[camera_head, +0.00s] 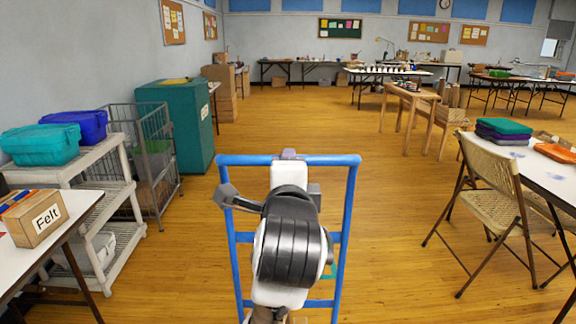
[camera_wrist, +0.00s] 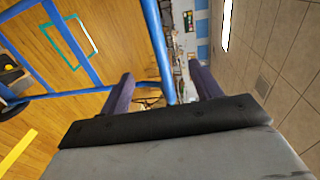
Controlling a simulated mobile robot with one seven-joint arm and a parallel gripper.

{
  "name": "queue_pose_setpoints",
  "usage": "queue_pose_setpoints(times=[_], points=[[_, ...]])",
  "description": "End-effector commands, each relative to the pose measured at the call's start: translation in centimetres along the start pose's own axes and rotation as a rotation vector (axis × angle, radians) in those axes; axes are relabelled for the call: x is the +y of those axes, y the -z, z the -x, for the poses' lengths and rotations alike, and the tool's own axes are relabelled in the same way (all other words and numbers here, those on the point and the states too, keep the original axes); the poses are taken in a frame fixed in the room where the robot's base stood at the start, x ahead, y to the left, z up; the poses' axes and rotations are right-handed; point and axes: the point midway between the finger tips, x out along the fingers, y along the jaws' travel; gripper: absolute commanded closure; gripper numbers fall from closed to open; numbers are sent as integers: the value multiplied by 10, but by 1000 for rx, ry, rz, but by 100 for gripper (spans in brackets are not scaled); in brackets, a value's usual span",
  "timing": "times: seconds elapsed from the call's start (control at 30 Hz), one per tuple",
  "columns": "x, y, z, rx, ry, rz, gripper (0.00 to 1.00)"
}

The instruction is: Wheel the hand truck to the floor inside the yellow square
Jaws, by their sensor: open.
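The blue hand truck (camera_head: 346,215) stands upright directly in front of me, its top bar across the middle of the head view. My gripper (camera_head: 289,155) is at the middle of that bar, mostly hidden by my own wrist. In the wrist view, the blue bar (camera_wrist: 155,35) runs between the two open, dark fingers of my gripper (camera_wrist: 160,80), which are not closed on it. A yellow strip (camera_wrist: 17,151) on the floor shows at the lower left of the wrist view; a whole yellow square is not visible. The truck's lower part is largely hidden in the head view.
A teal floor outline (camera_wrist: 70,42) shows beyond the truck's frame. A white cart (camera_head: 120,190), wire cage (camera_head: 165,150) and green cabinet (camera_head: 190,125) stand left. A folding chair (camera_head: 490,185) and table (camera_head: 545,180) stand right. The wooden floor ahead (camera_head: 290,120) is open.

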Motion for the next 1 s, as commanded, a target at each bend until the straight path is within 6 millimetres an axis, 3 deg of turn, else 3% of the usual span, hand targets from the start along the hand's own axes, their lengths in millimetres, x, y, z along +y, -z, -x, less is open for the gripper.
queue_pose_setpoints(times=[0.1, 0.17, 0.8, 1.0], points=[[0, 0, -17, 0, -5, 2, 36], [-7, 0, -20, 1, -6, 3, 36], [-6, 0, -45, -1, -6, 5, 36], [2, 0, -75, -1, 0, 3, 36]])
